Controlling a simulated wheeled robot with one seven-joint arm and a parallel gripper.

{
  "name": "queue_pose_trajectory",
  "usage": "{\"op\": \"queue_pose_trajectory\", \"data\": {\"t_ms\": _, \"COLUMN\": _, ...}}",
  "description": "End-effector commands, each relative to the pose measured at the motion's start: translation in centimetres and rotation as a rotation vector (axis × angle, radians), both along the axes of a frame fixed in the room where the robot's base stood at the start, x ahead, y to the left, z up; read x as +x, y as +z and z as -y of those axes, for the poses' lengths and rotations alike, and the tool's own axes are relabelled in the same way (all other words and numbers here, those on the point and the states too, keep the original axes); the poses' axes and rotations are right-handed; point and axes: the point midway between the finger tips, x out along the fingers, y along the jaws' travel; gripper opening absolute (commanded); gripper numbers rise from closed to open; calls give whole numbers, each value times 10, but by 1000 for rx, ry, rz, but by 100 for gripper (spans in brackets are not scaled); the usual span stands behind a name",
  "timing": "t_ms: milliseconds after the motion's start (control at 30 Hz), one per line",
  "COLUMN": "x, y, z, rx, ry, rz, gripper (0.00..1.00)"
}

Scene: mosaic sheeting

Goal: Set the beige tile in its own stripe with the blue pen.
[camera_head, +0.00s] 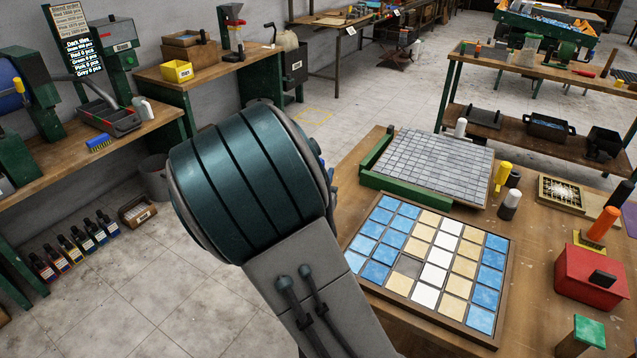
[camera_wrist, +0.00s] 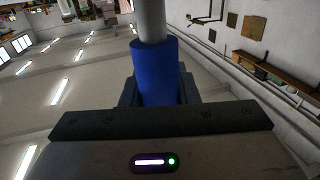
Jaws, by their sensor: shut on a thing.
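The mosaic tray (camera_head: 378,284) lies on the right-hand table, with stripes of blue, beige, white, beige and blue tiles. One grey bare cell (camera_head: 408,264) shows in the left beige stripe, between beige tiles above and below it. In the wrist view my gripper (camera_wrist: 158,92) is shut on the blue pen (camera_wrist: 157,65), around its blue sleeve. A grey shaft runs from the sleeve out of the top of the picture. The pen's tip is out of view, so I cannot tell whether it carries a tile. I see no loose beige tile. My gripper is not visible in the head view.
A grey mosaic sheet (camera_head: 430,165) with a green edge bar (camera_head: 415,189) lies behind the tray. Yellow (camera_head: 502,176), white (camera_head: 510,203) and orange (camera_head: 604,224) handled tools stand to the right, near a red box (camera_head: 590,285). My arm hides the table's left side.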

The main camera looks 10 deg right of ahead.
Motion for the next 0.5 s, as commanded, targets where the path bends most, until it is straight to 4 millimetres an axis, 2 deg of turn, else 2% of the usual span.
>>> {"op": "queue_pose_trajectory", "data": {"t_ms": 300, "x": 0, "y": 43, "z": 0, "rx": 3, "ry": 0, "rz": 4, "gripper": 3}}
{"op": "queue_pose_trajectory", "data": {"t_ms": 500, "x": 0, "y": 62, "z": 0, "rx": 2, "ry": 0, "rz": 2, "gripper": 3}}
